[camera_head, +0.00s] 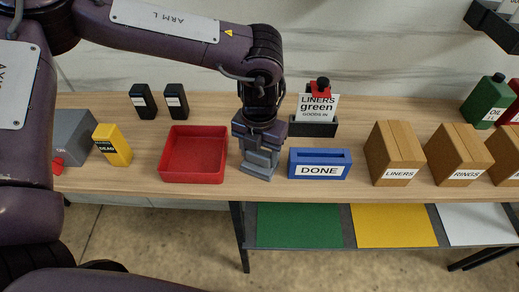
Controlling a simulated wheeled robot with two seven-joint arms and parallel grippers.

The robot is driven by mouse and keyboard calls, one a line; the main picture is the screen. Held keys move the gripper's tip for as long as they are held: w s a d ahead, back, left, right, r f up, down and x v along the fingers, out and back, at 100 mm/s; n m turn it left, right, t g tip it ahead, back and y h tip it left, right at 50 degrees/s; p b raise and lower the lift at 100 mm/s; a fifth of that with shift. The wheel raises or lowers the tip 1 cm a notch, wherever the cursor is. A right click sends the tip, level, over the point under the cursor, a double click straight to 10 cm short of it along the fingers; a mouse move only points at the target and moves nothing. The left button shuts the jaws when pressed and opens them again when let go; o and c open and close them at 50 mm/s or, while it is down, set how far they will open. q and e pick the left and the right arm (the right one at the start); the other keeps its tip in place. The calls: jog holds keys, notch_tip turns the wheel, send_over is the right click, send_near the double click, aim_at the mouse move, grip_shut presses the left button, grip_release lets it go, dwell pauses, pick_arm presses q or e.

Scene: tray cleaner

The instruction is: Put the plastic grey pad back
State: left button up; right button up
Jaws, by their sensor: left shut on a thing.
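My left gripper (259,150) points straight down over the table, between the red tray and the blue DONE box. It is shut on a small grey piece, which I take to be the grey pad (258,168). The fingers hide much of the pad, and its lower end is at or just above the tabletop; I cannot tell whether it touches. My right gripper is not in view.
The open red tray (192,180) looks empty. The blue DONE box (319,170) stands right of the gripper, with a LINERS green card stand (314,128) behind. Cardboard boxes (395,160) and a green can (485,103) are right; a yellow DEAD box (113,146) is left.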

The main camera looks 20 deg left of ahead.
pick_arm(q)
jog(key=o, duration=0.9)
notch_tip(320, 180, up, 12)
jog(key=shift+r+b, duration=0.1)
jog(key=shift+b, duration=0.6)
